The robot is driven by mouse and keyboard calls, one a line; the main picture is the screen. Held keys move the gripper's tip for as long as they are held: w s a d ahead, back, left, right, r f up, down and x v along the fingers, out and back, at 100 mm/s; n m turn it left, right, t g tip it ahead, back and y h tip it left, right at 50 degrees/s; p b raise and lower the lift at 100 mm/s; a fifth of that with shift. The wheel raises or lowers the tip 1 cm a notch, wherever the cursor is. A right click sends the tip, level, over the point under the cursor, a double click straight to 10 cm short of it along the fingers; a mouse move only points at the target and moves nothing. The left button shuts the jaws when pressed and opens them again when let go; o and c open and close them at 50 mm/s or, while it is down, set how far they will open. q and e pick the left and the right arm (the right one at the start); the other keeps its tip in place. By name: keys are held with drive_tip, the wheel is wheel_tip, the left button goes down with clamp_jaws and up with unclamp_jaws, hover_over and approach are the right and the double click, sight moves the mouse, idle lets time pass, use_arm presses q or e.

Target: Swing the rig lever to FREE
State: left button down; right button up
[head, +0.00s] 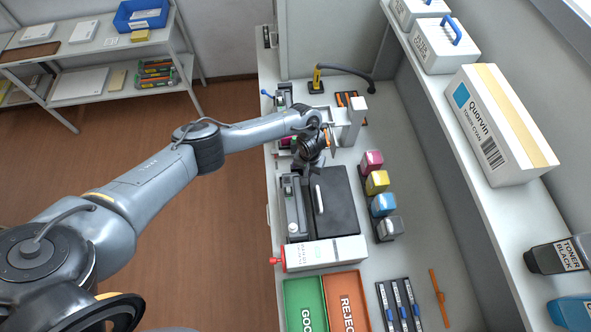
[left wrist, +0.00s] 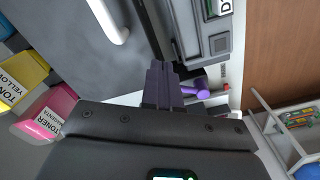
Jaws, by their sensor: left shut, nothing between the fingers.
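A purple lever (left wrist: 198,88) with a rounded end shows in the left wrist view, beside the grey rig unit (left wrist: 208,45). My left gripper (left wrist: 162,82) is shut and empty, with its dark fingertips close beside the lever; I cannot tell if they touch it. In the head view my left gripper (head: 305,162) is over the far end of the grey rig unit (head: 292,205), and my arm and gripper hide the lever. No FREE marking can be read; the unit's label shows only partly. My right gripper is not in view.
A dark lid (head: 333,200) with a white handle lies beside the unit. A white box (head: 325,253) with a red knob stands nearer. Magenta, yellow, blue and grey cartridges (head: 377,182) line the right. Green (head: 303,287) and orange trays (head: 347,300) lie in front.

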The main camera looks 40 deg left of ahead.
use_arm(q)
drive_tip(key=shift+w, duration=0.3)
drive_tip(key=shift+w+b, duration=0.4)
drive_tip(key=shift+w, duration=0.1)
drive_tip(key=shift+r, duration=0.1)
idle(0.5)
wheel_tip(320, 180, up, 4)
drive_tip(key=p, duration=0.4)
drive_tip(key=shift+f, duration=0.2)
wheel_tip(320, 180, up, 3)
drive_tip(key=p, duration=0.4)
drive_tip(key=shift+r, duration=0.1)
